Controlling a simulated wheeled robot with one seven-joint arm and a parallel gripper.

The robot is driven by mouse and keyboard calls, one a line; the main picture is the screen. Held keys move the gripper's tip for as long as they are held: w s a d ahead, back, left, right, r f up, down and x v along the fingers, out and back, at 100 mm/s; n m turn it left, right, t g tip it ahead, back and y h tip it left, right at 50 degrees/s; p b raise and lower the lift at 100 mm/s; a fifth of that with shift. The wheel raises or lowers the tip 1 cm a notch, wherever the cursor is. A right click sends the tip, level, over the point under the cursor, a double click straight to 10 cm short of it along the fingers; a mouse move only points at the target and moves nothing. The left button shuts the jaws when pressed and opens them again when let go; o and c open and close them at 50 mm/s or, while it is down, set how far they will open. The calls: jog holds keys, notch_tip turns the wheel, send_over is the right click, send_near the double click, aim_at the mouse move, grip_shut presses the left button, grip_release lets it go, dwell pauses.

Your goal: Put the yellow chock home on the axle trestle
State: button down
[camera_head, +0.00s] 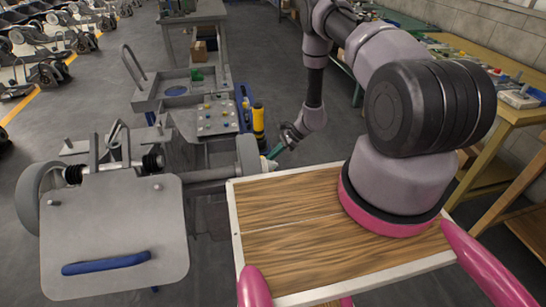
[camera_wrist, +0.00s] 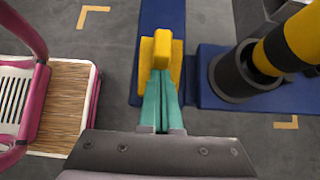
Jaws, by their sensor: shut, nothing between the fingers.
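The yellow chock (camera_wrist: 147,56) sits on the blue base of the axle trestle (camera_wrist: 150,22) in the wrist view, with a raised block on top. My gripper (camera_wrist: 161,73) is shut and empty. Its teal fingertips are together at the chock's near side and overlap it in the picture; I cannot tell whether they touch. In the head view my gripper (camera_head: 272,154) is beside the wheel end of an axle, and I cannot make out the chock there. The trestle's blue part shows behind (camera_head: 243,100).
A yellow-and-black post (camera_wrist: 286,48) stands in a dark socket (camera_wrist: 240,72) right of the chock; the post also shows in the head view (camera_head: 258,117). My wood-topped base fills the lower right of the head view. A grey panel with a blue handle (camera_head: 105,263) is at left.

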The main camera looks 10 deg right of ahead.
jog(key=shift+a, duration=0.1)
jog(key=a, duration=1.8)
jog(key=shift+a, duration=0.15)
